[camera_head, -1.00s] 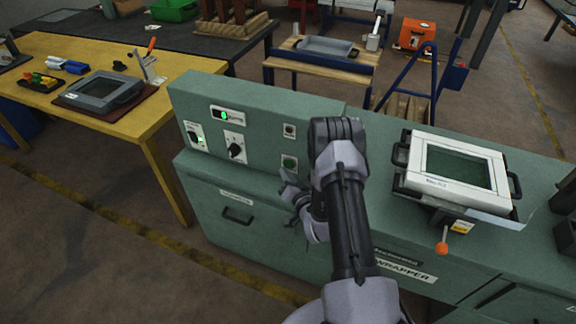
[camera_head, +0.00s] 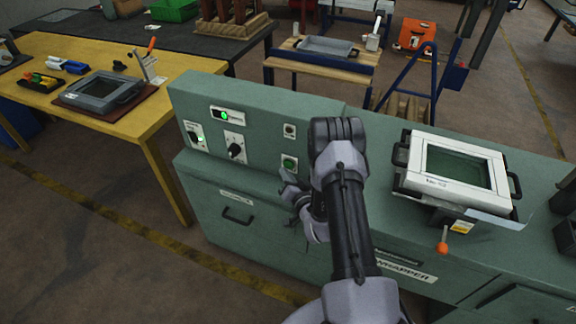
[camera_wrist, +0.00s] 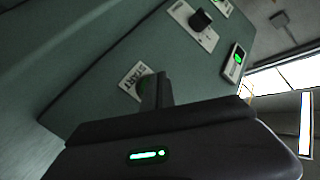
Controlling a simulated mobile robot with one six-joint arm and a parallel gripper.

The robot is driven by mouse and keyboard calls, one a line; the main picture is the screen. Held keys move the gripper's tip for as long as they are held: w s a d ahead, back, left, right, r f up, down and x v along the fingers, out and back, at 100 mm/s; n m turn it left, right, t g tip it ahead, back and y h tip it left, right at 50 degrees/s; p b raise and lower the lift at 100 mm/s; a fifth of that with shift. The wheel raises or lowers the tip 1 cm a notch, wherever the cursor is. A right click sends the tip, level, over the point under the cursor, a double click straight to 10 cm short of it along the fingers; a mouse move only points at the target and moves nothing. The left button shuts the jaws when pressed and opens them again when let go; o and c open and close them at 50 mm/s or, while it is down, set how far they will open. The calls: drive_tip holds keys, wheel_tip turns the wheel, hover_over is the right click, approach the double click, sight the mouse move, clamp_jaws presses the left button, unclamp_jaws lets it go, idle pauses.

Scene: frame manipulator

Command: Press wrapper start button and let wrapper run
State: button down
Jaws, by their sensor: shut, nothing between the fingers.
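The green wrapper machine (camera_head: 215,95) has a sloped control panel. Its round green start button (camera_head: 289,162) sits low on the right of the panel. My gripper (camera_head: 285,177) is shut and empty, with its tips just below and in front of this button. In the wrist view the START label (camera_wrist: 134,83) shows, and the green button (camera_wrist: 147,82) is partly hidden behind my shut fingers (camera_wrist: 157,90). I cannot tell whether the tips touch the button. A white frame (camera_head: 458,167) with black handles lies on the machine's top at the right.
The panel also has a black rotary knob (camera_head: 236,150), a green-lit display (camera_head: 226,115) and a small upper button (camera_head: 289,131). An orange-knobbed lever (camera_head: 442,247) sticks out below the white frame. A yellow table (camera_head: 150,115) with another frame stands at the left.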

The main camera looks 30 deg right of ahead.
drive_tip(key=shift+w+d, duration=0.1)
drive_tip(key=shift+w+d+b, duration=0.15)
drive_tip(key=shift+d+b, duration=0.1)
drive_tip(key=shift+b, duration=0.1)
